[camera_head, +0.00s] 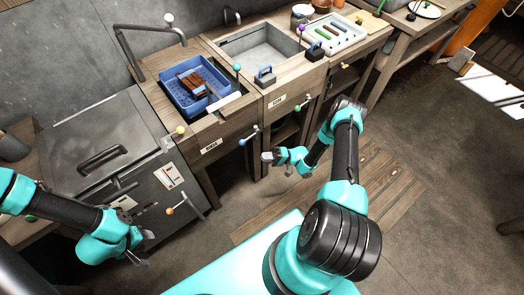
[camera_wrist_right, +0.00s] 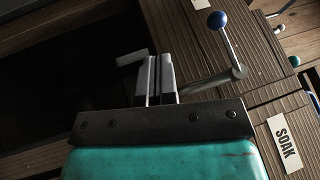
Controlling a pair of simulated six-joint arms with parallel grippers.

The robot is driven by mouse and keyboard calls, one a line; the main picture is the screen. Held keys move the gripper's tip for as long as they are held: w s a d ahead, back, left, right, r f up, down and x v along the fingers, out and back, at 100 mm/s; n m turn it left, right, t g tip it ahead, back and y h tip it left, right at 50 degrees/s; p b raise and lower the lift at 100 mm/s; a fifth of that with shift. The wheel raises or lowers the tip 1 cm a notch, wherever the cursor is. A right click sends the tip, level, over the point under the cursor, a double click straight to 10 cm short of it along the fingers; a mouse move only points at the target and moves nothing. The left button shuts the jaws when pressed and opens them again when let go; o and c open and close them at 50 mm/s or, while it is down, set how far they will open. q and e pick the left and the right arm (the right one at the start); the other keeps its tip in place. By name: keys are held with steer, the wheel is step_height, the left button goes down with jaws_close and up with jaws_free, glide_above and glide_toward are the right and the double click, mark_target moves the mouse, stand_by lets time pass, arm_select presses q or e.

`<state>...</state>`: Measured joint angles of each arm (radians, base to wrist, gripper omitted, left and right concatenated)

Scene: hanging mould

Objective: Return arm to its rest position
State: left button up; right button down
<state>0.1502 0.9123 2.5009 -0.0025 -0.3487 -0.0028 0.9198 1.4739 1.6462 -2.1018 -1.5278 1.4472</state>
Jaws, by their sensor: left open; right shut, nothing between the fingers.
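My right arm reaches out over the floor in front of the workbench, and its teal gripper (camera_head: 268,157) is near the bench front, below the blue-knobbed lever (camera_head: 256,129). In the right wrist view its two grey fingers (camera_wrist_right: 156,78) are pressed together with nothing between them. The lever's blue knob (camera_wrist_right: 217,20) stands just past the fingers there, and its grey rod passes close behind them; whether they touch I cannot tell. My left gripper (camera_head: 143,247) is low at the left, in front of the grey cabinet, open and empty.
The grey lidded cabinet (camera_head: 105,135) stands at left with an orange-knobbed lever (camera_head: 170,211). A blue basin (camera_head: 180,100) holds a brown object. A grey sink (camera_head: 262,52) and a white tray (camera_head: 335,32) lie further right. The floor (camera_head: 430,190) at right is clear.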

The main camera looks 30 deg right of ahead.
steer(key=w+a+m+t+h, duration=0.1)
steer(key=w+a+h, duration=0.4)
steer(key=h, duration=0.5)
steer(key=s+a+r+n+g+h, duration=0.1)
steer(key=s+r+g+h, duration=0.15)
steer(key=s, duration=0.45)
steer(key=s+a+r+g+h, duration=0.1)
steer(key=s+r+g, duration=0.25)
steer(key=s, duration=0.25)
steer(key=s+a+r+n+g+h, duration=0.1)
steer(key=s+a+r+g+h, duration=0.15)
steer(key=s, duration=0.45)
steer(key=w+a+r+n, duration=0.1)
steer(key=w+a+r, duration=0.1)
steer(key=w+r, duration=0.1)
steer(key=shift+w+r+n, duration=0.35)
steer(key=shift+r+n, duration=0.05)
steer(key=shift+r, duration=0.35)
